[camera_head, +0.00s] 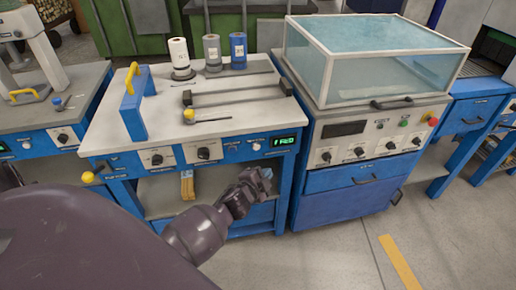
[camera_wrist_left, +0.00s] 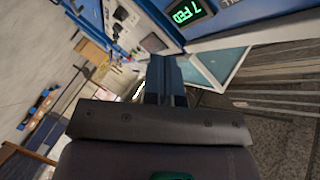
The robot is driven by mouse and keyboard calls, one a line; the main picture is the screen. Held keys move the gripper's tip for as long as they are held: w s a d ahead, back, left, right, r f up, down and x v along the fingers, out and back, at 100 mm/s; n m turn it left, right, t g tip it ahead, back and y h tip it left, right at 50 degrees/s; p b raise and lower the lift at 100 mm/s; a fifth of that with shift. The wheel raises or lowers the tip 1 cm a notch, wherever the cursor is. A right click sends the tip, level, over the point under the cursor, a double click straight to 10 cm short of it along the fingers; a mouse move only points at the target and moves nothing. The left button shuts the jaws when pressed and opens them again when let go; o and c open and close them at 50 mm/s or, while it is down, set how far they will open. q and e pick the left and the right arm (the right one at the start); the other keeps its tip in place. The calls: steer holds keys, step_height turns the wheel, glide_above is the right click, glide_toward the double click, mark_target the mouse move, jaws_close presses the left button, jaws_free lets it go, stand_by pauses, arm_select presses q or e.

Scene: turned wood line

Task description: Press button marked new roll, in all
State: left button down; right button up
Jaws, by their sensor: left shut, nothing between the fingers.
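The blue-fronted bench panel (camera_head: 178,156) carries dials, small white buttons and a lit green display (camera_head: 283,141). A white button (camera_head: 257,141) sits just left of the display; the small labels are too blurred to read, so I cannot tell which is marked new roll. My left gripper (camera_head: 264,178) is shut and empty, in front of and below the panel's right end, apart from it. In the left wrist view its shut fingers (camera_wrist_left: 166,75) point up the picture, with the display (camera_wrist_left: 186,13) above and to the right. My right gripper is not in view.
White (camera_head: 179,52), grey (camera_head: 212,50) and blue (camera_head: 238,48) rolls stand at the back of the bench top. A blue frame with a yellow handle (camera_head: 133,78) rises at its left. A blue cabinet with a clear cover (camera_head: 365,65) stands close on the right. Open floor lies in front.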

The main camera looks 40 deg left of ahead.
mark_target(257, 147)
arm_select(q)
steer(key=shift+w+a+b, duration=0.45)
steer(key=shift+w+a, duration=1)
steer(key=shift+a, duration=0.2)
steer(key=shift+w+a+b, duration=0.4)
steer(key=shift+w+a, duration=1.05)
steer(key=shift+a, duration=0.2)
steer(key=shift+w+a, duration=0.1)
